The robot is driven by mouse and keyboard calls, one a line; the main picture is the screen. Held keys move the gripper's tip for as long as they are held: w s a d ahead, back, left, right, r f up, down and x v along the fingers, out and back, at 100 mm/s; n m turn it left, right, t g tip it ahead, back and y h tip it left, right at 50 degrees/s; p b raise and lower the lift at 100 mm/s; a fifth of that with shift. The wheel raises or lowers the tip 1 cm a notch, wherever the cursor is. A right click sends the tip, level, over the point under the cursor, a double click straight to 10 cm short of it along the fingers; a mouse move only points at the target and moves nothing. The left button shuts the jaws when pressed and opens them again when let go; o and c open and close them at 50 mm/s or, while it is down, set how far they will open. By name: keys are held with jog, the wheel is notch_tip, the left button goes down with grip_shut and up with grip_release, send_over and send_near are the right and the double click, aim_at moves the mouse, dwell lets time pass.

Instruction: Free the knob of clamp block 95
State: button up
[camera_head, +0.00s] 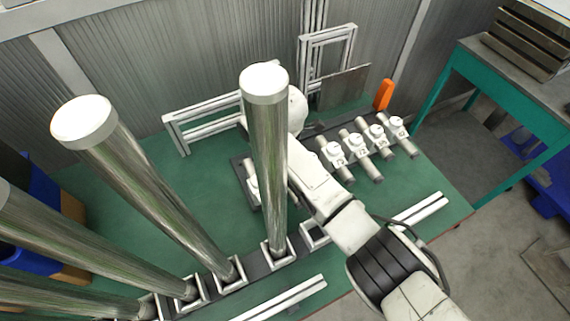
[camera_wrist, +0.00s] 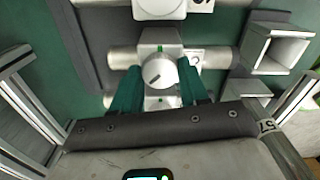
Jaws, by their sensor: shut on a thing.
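In the wrist view my gripper (camera_wrist: 158,67) has its two green fingers closed on the sides of a round white knob (camera_wrist: 158,75) with a dark pointer mark. The knob sits on a white clamp block (camera_wrist: 160,40) on a grey horizontal rod. The block's number is mostly hidden behind a finger, so I cannot read it as 95. In the head view a tall metal cylinder hides my gripper; part of a clamp block (camera_head: 252,183) shows left of that cylinder on a dark plate.
Several tall metal cylinders (camera_head: 268,150) stand in square sockets near the table's front. Several more clamp blocks (camera_head: 357,148) lie in a row at the right. An orange upright piece (camera_head: 383,95) stands behind them. The green table (camera_head: 205,170) is clear left of the dark plate.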

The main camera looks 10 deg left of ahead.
jog(key=n, duration=0.4)
jog(key=shift+n+b, duration=0.3)
jog(key=shift+b, duration=0.05)
jog(key=shift+n+b, duration=0.4)
jog(key=shift+n, duration=1.9)
jog(key=o, duration=1.1)
jog(key=shift+c, duration=0.2)
notch_tip(320, 180, up, 11)
jog(key=shift+b, duration=0.4)
jog(key=shift+f, duration=0.15)
